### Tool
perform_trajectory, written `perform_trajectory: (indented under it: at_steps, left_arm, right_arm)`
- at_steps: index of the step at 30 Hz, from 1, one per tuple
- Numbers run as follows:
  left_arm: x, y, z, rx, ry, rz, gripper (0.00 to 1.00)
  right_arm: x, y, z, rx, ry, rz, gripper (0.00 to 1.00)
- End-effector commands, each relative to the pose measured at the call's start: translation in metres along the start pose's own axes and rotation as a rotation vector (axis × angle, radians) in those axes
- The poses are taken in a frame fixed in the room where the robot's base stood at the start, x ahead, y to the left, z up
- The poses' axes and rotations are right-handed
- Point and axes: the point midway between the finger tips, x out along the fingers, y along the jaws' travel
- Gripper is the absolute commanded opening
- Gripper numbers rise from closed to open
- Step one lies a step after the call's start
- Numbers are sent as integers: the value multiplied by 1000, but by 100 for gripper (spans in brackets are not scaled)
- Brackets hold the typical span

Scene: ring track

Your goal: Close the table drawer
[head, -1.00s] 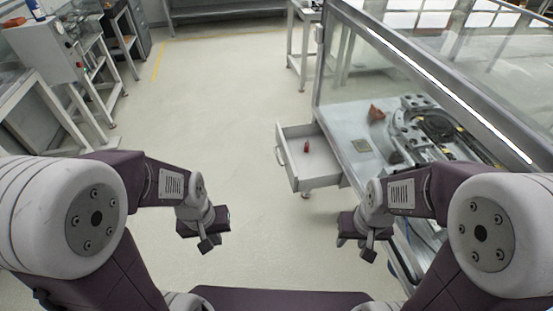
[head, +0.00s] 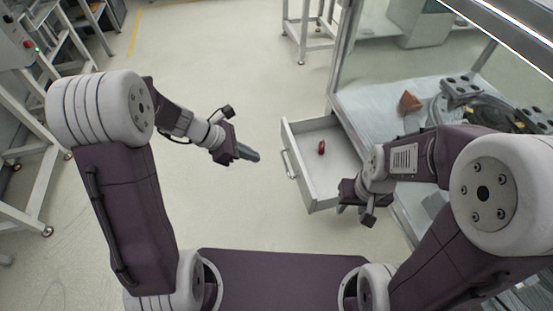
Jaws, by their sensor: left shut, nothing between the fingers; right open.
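The white table drawer (head: 309,183) stands pulled out from the left side of the table (head: 372,108). Its handle (head: 289,164) is on the front face, toward the left. A small red object (head: 321,147) lies inside the drawer. My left gripper (head: 253,156) is shut and empty, in the air to the left of the handle, apart from it, pointing right toward the drawer. My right gripper (head: 357,214) is open and empty, close to the drawer's near right corner; whether it touches the drawer I cannot tell. My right arm hides part of the table behind it.
On the table lie an orange-brown piece (head: 409,102) and dark mechanical parts (head: 476,104), behind a glass enclosure. A metal rack (head: 28,165) stands at the left. The floor (head: 215,70) left of the drawer is clear.

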Motion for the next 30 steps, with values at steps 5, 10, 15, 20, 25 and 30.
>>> perform_trajectory:
  at_steps: [5,10,15,20,25,30]
  left_arm:
    - [22,2,-36,-56,6,-7,0]
    - [22,3,-41,-65,7,-4,0]
    - [35,2,-41,-63,6,-7,0]
    - [69,1,-43,-62,8,-9,0]
    - [107,1,-43,-62,8,-9,0]
    - [134,2,-33,-58,7,-7,0]
  right_arm:
    - [24,0,3,0,-1,0,42]
    - [25,0,3,0,0,0,42]
    - [31,1,3,0,0,0,42]
    - [44,1,5,0,0,0,42]
    - [58,1,6,0,0,0,42]
    - [63,1,7,0,0,0,42]
